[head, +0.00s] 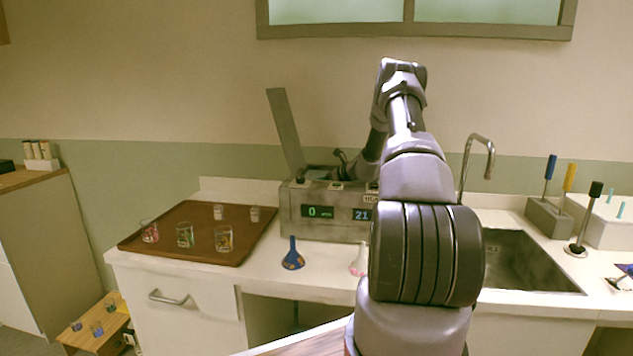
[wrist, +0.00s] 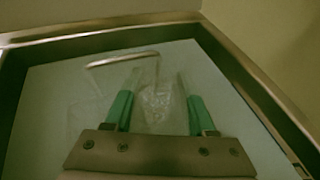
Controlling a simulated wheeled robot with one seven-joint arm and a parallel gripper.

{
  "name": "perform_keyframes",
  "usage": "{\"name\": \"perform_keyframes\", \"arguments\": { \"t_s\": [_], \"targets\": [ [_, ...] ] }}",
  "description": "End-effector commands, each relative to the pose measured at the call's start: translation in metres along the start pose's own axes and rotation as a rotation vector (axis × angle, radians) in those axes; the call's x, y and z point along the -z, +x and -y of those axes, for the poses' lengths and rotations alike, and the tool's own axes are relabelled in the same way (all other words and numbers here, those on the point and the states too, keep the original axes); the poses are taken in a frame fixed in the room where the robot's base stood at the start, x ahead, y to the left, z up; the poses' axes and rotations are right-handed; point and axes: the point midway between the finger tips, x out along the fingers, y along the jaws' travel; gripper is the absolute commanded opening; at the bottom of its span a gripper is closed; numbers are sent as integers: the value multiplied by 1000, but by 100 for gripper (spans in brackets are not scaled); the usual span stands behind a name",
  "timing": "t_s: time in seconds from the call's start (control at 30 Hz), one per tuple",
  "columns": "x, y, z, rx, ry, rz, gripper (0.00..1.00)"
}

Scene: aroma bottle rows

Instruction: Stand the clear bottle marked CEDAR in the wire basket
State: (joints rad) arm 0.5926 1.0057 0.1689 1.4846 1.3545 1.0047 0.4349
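My gripper (wrist: 158,82) points into the open metal bath (head: 330,234), its two green fingers apart. A faint, clear glass-like object (wrist: 155,103) shows between the fingers. I cannot tell whether they touch it, nor read any mark on it, so I cannot tell whether it is the CEDAR bottle. A bent metal wire (wrist: 122,59), perhaps a handle of the wire basket, crosses beyond the fingertips; the rest of the basket cannot be made out. In the head view the bath's walls and my arm hide the fingers.
The bath's lid (head: 284,128) stands raised at its left. A brown tray (head: 200,257) holds several glass vessels. A sink (head: 520,262) with a tall tap lies right.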

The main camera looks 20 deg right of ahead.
Motion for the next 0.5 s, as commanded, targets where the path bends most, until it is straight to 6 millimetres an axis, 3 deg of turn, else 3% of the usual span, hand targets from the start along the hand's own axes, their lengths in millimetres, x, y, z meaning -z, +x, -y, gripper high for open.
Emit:
{"name": "perform_keyframes", "arguments": {
  "t_s": [0.3,0.5],
  "targets": [
    [-2,-1,0,0,0,0,55],
    [-2,-27,1,3,1,0,55]
  ]
}}
